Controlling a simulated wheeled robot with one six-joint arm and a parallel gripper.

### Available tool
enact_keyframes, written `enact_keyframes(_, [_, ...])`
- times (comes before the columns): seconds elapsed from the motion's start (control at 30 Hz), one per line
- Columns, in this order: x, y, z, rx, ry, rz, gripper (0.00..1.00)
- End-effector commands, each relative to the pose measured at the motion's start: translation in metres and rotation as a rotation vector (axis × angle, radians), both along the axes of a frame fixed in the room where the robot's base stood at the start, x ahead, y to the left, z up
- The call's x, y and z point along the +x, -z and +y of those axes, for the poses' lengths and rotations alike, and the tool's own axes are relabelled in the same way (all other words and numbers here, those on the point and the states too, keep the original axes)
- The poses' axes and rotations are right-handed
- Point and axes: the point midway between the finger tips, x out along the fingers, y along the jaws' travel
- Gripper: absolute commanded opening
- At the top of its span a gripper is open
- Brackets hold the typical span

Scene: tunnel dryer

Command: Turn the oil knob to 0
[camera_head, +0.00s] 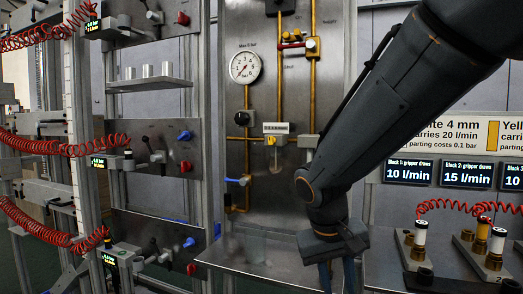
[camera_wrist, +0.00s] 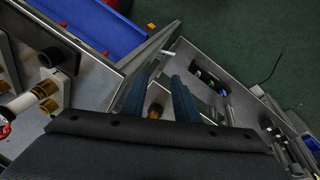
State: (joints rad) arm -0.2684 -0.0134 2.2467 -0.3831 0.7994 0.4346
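A metal panel (camera_head: 225,100) carries a black knob (camera_head: 241,118) on its left, and a small yellow part (camera_head: 271,141) under a pale labelled plate (camera_head: 276,128). I cannot read which of these is the oil knob. My gripper (camera_head: 337,275) hangs low, right of the panel's knobs and apart from them, with its blue fingers pointing down. In the wrist view my gripper (camera_wrist: 160,88) shows its two blue fingers apart. A brass-coloured round part (camera_wrist: 155,110) shows between and beyond them; contact cannot be judged. Nothing is visibly held.
A pressure gauge (camera_head: 245,67) sits high on the panel among yellow pipes. Right are flow displays (camera_head: 467,175) and metal blocks with fittings (camera_head: 484,255). A metal shelf (camera_head: 265,265) juts out below the panel.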

Motion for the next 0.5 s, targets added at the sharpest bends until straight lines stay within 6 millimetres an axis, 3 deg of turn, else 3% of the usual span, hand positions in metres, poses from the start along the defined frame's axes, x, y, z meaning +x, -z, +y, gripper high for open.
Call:
enact_keyframes(0.03, [0.033, -0.022, 0.025, -0.045, -0.024, -0.086, 0.28])
enact_keyframes(0.1, [0.067, -0.064, 0.053, -0.099, -0.018, -0.215, 0.28])
enact_keyframes(0.2, [0.102, -0.133, 0.096, -0.140, 0.014, -0.423, 0.28])
enact_keyframes(0.3, [0.119, -0.202, 0.132, -0.137, 0.065, -0.625, 0.28])
enact_keyframes(0.4, [0.123, -0.259, 0.159, -0.105, 0.118, -0.791, 0.28])
enact_keyframes(0.5, [0.120, -0.298, 0.174, -0.072, 0.161, -0.902, 0.28])
